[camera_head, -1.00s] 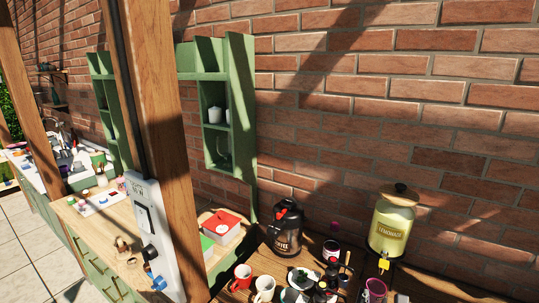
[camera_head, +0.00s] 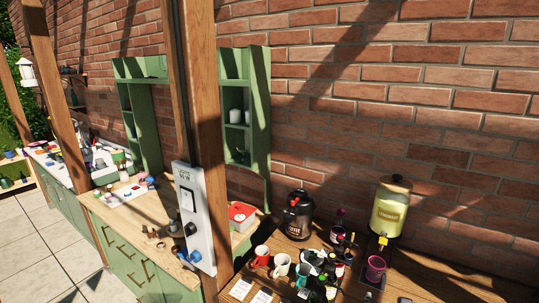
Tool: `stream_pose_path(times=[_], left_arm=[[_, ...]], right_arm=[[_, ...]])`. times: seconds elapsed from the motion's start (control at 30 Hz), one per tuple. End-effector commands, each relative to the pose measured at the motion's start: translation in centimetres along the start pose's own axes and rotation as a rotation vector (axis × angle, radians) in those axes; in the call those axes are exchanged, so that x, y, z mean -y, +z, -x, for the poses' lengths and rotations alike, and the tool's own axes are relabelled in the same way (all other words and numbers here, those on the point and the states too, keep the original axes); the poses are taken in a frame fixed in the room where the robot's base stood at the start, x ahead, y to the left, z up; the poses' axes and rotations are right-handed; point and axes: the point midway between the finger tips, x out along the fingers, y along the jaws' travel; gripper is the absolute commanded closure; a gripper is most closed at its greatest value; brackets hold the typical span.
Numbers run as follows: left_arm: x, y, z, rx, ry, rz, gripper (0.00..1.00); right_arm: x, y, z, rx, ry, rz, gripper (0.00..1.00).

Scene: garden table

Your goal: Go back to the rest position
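Neither of my grippers shows in the head view. The garden table (camera_head: 420,278) stands at the lower right against the brick wall. Several dark bottles and jars stand close together near the front. Whether my grippers hold anything cannot be seen.
A wooden post (camera_head: 204,90) with a white socket panel (camera_head: 194,217) stands left of the table. Beyond it are a green counter (camera_head: 122,256) with small items and green wall shelves (camera_head: 233,66). Paved floor (camera_head: 22,240) is open at the far left.

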Motion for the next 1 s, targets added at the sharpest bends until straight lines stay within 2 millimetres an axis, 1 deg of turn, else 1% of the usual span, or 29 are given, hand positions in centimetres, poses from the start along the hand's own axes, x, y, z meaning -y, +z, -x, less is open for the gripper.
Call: stream_pose_path(times=[0.2, 0.33, 0.47, 0.57, 0.67, 0.77, 0.8, 0.9, 1.0], left_arm=[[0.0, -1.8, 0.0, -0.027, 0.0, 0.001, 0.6], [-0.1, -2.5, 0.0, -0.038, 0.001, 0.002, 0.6], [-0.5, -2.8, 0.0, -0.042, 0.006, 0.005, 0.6], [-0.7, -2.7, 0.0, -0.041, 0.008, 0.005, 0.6], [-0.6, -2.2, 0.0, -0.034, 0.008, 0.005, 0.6], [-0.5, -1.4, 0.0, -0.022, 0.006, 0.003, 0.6], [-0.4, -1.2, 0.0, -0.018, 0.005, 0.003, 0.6], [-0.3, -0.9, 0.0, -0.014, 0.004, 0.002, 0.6], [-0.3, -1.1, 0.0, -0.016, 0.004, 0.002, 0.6]], right_arm=[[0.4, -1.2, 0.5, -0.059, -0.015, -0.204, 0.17], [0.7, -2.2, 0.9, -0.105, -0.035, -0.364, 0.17], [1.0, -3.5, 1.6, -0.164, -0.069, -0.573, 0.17], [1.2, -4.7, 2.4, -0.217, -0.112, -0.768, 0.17], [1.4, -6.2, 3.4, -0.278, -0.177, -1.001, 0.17], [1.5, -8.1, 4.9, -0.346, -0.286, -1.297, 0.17], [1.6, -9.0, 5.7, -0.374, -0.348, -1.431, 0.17], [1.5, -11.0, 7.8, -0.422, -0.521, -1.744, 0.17], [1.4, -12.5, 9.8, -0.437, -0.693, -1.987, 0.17]])
